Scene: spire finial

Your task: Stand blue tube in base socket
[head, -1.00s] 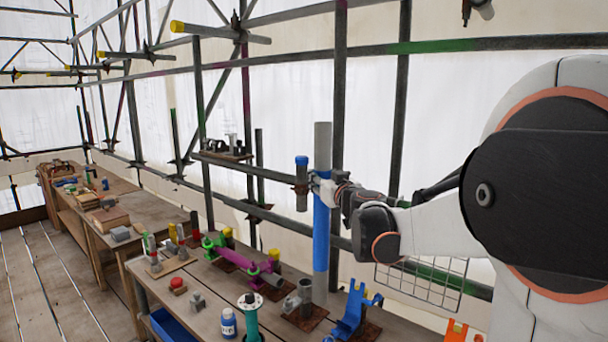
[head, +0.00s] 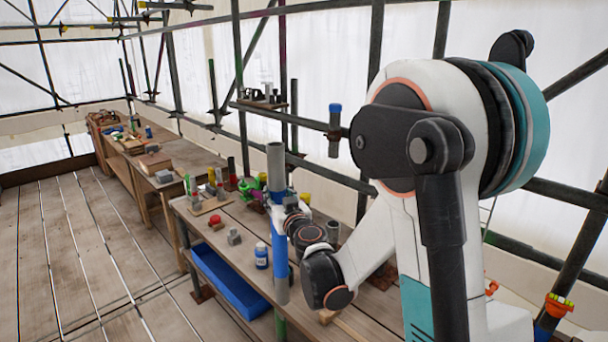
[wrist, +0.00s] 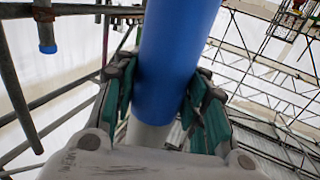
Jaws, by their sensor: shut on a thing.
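The blue tube (head: 280,262), blue along its middle with grey ends, stands roughly upright in the head view, in front of the workbench. My gripper (head: 279,218) is shut around it below its grey top. In the wrist view the tube (wrist: 178,50) passes between the pads of my gripper (wrist: 165,105), with a grey end beyond the blue. The lower end hangs below the bench top's level in the picture, near the front edge. I cannot pick out the base socket for certain; a grey cylinder (head: 333,231) shows partly behind my arm.
The workbench (head: 240,262) holds a white-and-blue bottle (head: 261,256), a red knob (head: 215,220) and a grey block (head: 234,237). A blue bin (head: 228,282) sits below the bench top. Scaffold poles run behind. The plank floor at left is clear.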

